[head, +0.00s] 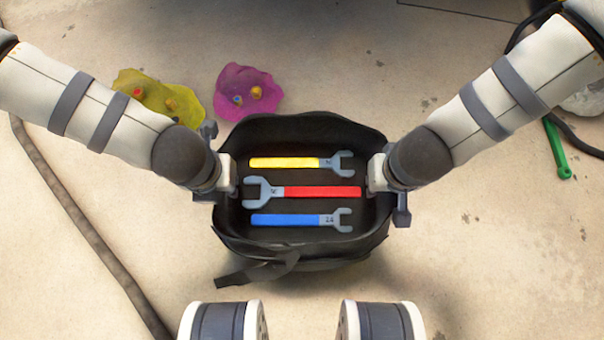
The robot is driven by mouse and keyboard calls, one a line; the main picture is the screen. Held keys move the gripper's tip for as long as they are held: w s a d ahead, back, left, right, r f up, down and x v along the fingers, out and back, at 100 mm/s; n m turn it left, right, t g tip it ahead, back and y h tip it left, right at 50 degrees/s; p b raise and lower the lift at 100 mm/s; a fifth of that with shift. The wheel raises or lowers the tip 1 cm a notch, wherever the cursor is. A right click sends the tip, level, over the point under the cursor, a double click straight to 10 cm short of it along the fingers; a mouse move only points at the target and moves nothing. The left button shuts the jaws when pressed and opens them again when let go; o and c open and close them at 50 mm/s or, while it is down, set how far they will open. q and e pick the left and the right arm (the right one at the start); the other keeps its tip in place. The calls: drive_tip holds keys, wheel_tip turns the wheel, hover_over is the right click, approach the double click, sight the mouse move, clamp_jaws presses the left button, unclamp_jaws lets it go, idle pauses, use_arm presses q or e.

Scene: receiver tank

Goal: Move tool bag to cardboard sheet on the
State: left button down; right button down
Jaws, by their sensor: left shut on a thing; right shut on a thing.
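The black tool bag (318,250) is open at the top and sits in the middle of the head view, close in front of me. Inside it lie a yellow wrench (300,162), a red wrench (305,192) and a blue wrench (300,220). My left gripper (228,178) is shut on the bag's left side wall. My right gripper (380,176) is shut on its right side wall. The fingertips are partly hidden at the rim. A strap hangs at the bag's front left. I cannot tell whether the bag touches the floor. I see no cardboard sheet.
A yellow patch (150,92) and a magenta patch (246,92) with small items lie behind the bag on the left. A dark hose (85,225) runs along the left. A green tool (557,148) lies at the right. The floor at the lower right is clear.

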use_arm(q)
drive_tip(key=shift+r, duration=0.15)
use_arm(e)
drive_tip(key=shift+r, duration=0.15)
